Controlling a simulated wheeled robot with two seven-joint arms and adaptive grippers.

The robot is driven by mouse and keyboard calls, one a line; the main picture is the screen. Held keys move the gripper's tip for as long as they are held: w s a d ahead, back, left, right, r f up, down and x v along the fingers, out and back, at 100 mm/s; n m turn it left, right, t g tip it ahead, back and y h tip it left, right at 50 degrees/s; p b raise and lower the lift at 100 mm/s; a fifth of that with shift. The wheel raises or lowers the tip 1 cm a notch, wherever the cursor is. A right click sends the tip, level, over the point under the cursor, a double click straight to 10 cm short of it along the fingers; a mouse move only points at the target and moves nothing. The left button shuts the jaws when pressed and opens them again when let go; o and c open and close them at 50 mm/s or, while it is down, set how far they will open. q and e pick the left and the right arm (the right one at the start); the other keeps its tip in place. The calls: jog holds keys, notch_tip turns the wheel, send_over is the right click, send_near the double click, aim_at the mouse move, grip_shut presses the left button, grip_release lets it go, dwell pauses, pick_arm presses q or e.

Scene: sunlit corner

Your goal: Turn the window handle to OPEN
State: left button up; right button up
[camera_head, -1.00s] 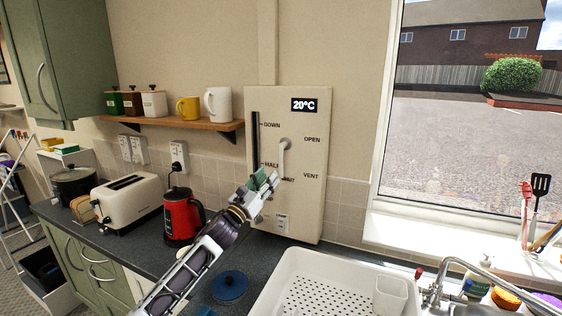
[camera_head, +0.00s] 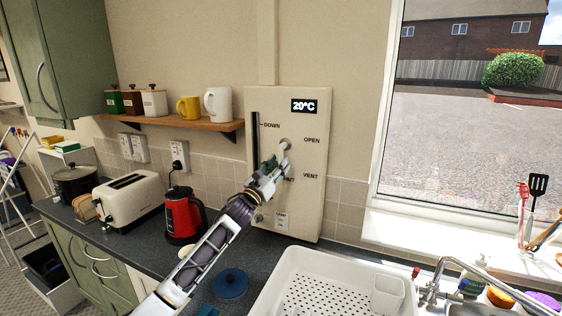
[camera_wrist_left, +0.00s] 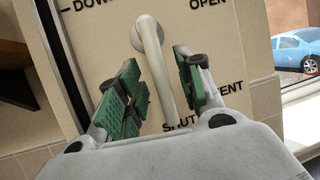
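The window handle (camera_head: 285,145) is a pale lever on a beige wall panel (camera_head: 310,215). In the head view its round hub is at the top and the lever hangs down, partly hidden by my left gripper (camera_head: 272,163). In the left wrist view the handle (camera_wrist_left: 153,55) points down toward the SHUT label (camera_wrist_left: 182,124). My left gripper (camera_wrist_left: 160,88) is open there, its green-padded fingers on either side of the lever, with gaps visible. The OPEN label (camera_head: 312,140) is right of the hub, with VENT (camera_head: 311,176) below it. My right gripper is not in view.
A slot marked DOWN (camera_head: 255,130) runs along the panel's left side. A red kettle (camera_head: 184,215) and a toaster (camera_head: 127,200) stand on the counter at left. A white draining tray (camera_head: 335,262) and a tap (camera_head: 432,290) are below right. A shelf (camera_head: 180,123) with mugs is at upper left.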

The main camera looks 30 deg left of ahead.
pick_arm(q)
jog(key=shift+x, duration=1.05)
jog(key=shift+c, duration=0.2)
grip_shut()
